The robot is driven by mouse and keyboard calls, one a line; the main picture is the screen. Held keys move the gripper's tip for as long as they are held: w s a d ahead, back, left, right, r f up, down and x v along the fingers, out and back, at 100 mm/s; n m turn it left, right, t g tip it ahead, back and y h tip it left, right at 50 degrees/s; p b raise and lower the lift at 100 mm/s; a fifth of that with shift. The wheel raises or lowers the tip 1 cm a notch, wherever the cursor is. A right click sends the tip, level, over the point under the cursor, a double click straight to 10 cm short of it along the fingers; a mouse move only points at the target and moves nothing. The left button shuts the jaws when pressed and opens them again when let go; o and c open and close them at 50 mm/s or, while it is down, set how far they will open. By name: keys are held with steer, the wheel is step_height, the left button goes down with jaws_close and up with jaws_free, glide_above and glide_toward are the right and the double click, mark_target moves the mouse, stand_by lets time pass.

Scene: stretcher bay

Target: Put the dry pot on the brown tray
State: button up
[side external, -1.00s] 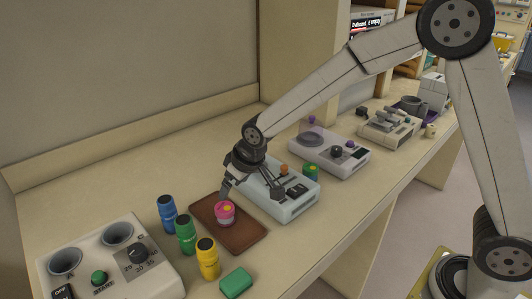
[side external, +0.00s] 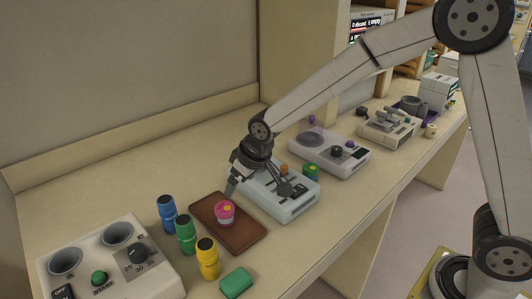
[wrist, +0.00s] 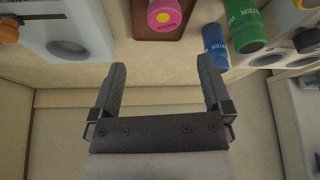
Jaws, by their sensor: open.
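A pink pot (side external: 225,213) with a yellow dot on its lid stands upright on the brown tray (side external: 238,239). Both also show at the top of the wrist view, the pot (wrist: 164,14) and a strip of the tray (wrist: 139,26). I cannot read from its label whether this is the dry pot. My gripper (side external: 262,192) is open, with one finger just above and behind the pot and the other over the pale device. In the wrist view my gripper (wrist: 163,66) has nothing between its fingers, and the pot is apart from them.
Blue (side external: 167,215), green (side external: 186,236) and yellow (side external: 208,260) bottles stand left of the tray. A green block (side external: 236,283) lies near the front edge. A pale blue device (side external: 290,208) is close on the right. A white two-cup machine (side external: 107,265) stands far left.

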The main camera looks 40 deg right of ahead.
steer(key=s+d+f+m+g, duration=0.1)
steer(key=s+d, duration=0.4)
steer(key=s, duration=0.4)
steer(key=s+d+f+m+g+h, duration=0.1)
steer(key=s+d+f, duration=0.1)
steer(key=s+d, duration=0.4)
steer(key=s, duration=0.4)
steer(key=shift+d+m, duration=0.3)
